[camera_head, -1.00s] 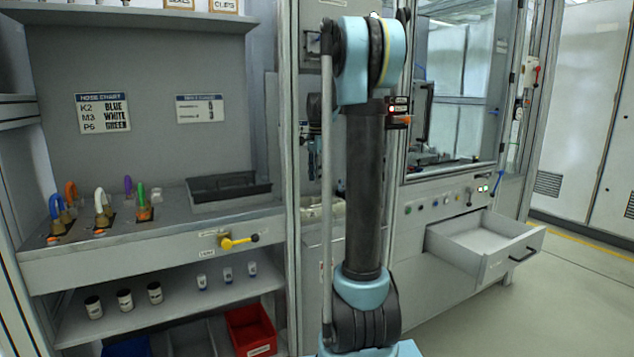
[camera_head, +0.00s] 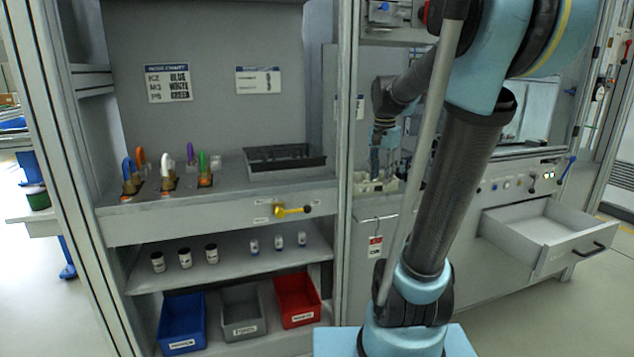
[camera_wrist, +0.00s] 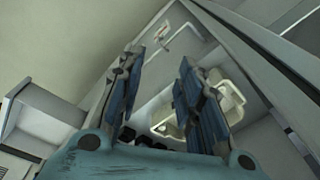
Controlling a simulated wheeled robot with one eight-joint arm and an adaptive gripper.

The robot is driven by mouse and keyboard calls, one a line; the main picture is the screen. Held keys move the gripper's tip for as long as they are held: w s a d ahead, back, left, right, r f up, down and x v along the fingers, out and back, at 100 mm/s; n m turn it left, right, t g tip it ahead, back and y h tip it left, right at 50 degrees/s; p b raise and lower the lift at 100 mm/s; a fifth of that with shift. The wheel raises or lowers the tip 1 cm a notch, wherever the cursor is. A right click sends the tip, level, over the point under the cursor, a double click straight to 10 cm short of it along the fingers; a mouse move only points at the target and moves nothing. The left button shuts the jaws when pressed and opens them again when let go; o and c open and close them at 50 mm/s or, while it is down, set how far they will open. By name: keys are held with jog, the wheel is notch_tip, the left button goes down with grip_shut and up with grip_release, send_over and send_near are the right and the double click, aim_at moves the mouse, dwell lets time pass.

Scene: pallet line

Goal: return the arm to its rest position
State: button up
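My arm (camera_head: 455,190) rises from the base at the lower right of the head view and leans right. Its far part bends back left toward the tall cabinet, behind the near link. My gripper (camera_head: 382,160) points down there, small and partly in shadow, above a pale tray-like fixture (camera_head: 362,188); I cannot tell whether it touches. In the wrist view, my gripper (camera_wrist: 160,60) shows two blue-grey fingers spread apart with a clear gap. Nothing is held between them. A white looped piece (camera_wrist: 228,95) lies beyond the right finger.
The shelf unit at left has a counter (camera_head: 225,195) with coloured hooks, a black tray (camera_head: 285,168) and a yellow-handled valve (camera_head: 292,210). Small jars stand below, above blue (camera_head: 182,335), grey (camera_head: 243,328) and red bins (camera_head: 297,318). An open drawer (camera_head: 545,235) juts out at right.

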jog(key=s+f+n, duration=0.4)
jog(key=s+f, duration=0.4)
jog(key=s, duration=0.3)
jog(key=s+a+f+n+t, duration=0.1)
jog(key=s+f+n, duration=0.3)
jog(key=s+f, duration=0.5)
jog(key=shift+s+a+n, duration=0.2)
jog(key=shift+s+n, duration=0.1)
jog(key=shift+s, duration=0.65)
jog(key=shift+d, duration=0.1)
